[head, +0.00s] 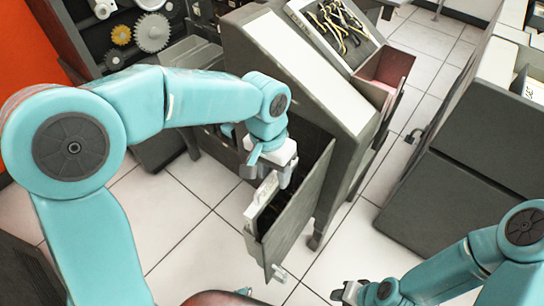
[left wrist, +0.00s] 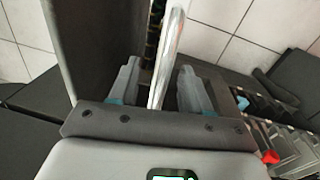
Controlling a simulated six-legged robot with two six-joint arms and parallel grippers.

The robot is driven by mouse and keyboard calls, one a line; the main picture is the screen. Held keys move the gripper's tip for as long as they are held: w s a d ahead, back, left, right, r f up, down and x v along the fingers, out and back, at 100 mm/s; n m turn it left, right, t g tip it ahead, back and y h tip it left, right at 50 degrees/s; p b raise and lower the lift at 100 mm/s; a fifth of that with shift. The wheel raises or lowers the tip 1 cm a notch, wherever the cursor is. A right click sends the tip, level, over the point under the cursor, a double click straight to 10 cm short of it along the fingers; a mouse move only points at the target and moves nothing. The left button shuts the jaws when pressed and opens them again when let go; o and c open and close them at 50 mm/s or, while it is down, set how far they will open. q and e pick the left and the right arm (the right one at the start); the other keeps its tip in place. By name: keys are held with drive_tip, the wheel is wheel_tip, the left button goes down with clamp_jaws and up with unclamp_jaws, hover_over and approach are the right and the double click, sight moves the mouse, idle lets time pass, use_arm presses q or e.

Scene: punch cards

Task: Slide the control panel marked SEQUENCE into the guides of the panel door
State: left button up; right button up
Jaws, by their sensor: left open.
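A pale panel (head: 261,197), which I take for the SEQUENCE control panel, stands on edge at the inner side of the open grey panel door (head: 303,205) in the head view. No lettering on it is readable. My left gripper (head: 271,172) is just above its top edge, open. In the left wrist view, the bright panel edge (left wrist: 170,45) runs between the spread fingers of the left gripper (left wrist: 158,75), with the dark door (left wrist: 80,40) to the left. The guides are hidden. My right gripper (head: 349,292) is low in the head view, away from the panel; its jaw state is unclear.
A grey sloped cabinet (head: 285,52) stands behind the door, with a tray of cables (head: 340,28) on top and a reddish bin (head: 386,68) at its side. Another grey cabinet (head: 445,160) stands right. Gears (head: 152,32) hang at back left. Tiled floor (head: 185,225) is clear.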

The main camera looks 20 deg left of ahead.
use_arm(q)
wheel_tip(320, 180, up, 16)
drive_tip(key=a+p, duration=0.1)
drive_tip(key=p, duration=0.1)
drive_tip(key=shift+w+a, duration=0.15)
drive_tip(key=shift+a, duration=0.15)
drive_tip(key=shift+r, duration=0.1)
